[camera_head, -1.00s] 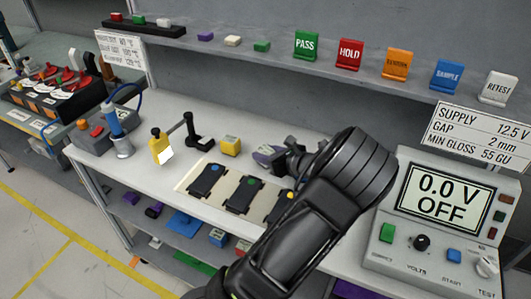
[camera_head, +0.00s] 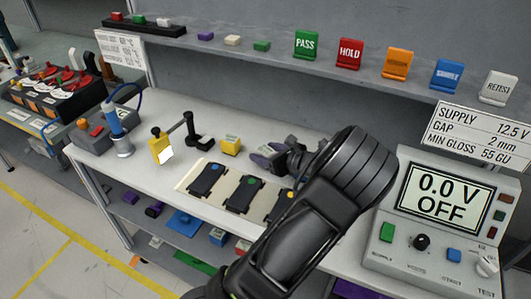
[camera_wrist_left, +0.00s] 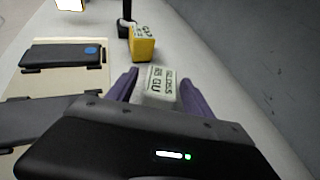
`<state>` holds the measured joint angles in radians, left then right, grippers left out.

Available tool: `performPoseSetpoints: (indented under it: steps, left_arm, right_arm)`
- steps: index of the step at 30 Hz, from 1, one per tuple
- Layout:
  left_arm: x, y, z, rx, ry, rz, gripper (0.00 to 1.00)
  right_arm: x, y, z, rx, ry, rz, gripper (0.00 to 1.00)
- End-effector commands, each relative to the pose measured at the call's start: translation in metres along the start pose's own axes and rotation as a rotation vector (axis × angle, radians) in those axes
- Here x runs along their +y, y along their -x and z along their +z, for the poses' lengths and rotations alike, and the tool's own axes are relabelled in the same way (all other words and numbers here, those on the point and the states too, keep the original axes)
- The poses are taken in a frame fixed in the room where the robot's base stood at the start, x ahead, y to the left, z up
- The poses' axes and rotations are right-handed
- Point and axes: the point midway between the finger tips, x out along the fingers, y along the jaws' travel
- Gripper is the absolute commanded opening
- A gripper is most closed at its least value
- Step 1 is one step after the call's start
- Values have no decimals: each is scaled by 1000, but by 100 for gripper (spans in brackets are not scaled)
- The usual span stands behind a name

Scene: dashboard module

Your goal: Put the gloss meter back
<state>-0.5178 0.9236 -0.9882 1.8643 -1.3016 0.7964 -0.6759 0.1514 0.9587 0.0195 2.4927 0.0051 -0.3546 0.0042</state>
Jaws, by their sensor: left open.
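A small pale box with a printed label that seems to read gloss and GU, likely the gloss meter (camera_wrist_left: 160,84), stands on the bench in the left wrist view. My left gripper (camera_wrist_left: 156,88) is open, with its purple fingers on either side of this box. Whether they touch it, I cannot tell. In the head view the left gripper (camera_head: 268,156) is low at the bench, right of a yellow block, and mostly hides the box. The yellow block (camera_head: 231,146) also carries a label and shows in the left wrist view (camera_wrist_left: 142,44). My right gripper is not in view.
A cream tray (camera_head: 187,184) with several dark plates lies in front of the gripper. A yellow device (camera_head: 161,149) and a black stand (camera_head: 200,140) are to the left. The voltage supply (camera_head: 440,215) stands at right. Coloured signs line the shelf above.

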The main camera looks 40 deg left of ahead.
Motion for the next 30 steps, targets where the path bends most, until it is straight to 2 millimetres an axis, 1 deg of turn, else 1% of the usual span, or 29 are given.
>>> performPoseSetpoints:
  steps: [5,12,15,18,22,30]
  left_arm:
    - [-2,26,-2,3,-1,-6,60]
    - [-2,76,-2,3,0,-6,60]
    - [-1,94,-2,3,0,-4,60]
    - [-1,107,-2,2,-1,-4,60]
    - [0,116,-1,2,-1,-2,60]
    - [0,117,-1,2,-2,-1,60]
  right_arm:
    - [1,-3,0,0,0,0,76]
    - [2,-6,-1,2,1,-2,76]
    - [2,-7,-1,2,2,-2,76]
    - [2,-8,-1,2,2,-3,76]
    - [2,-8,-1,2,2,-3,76]
    - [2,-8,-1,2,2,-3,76]
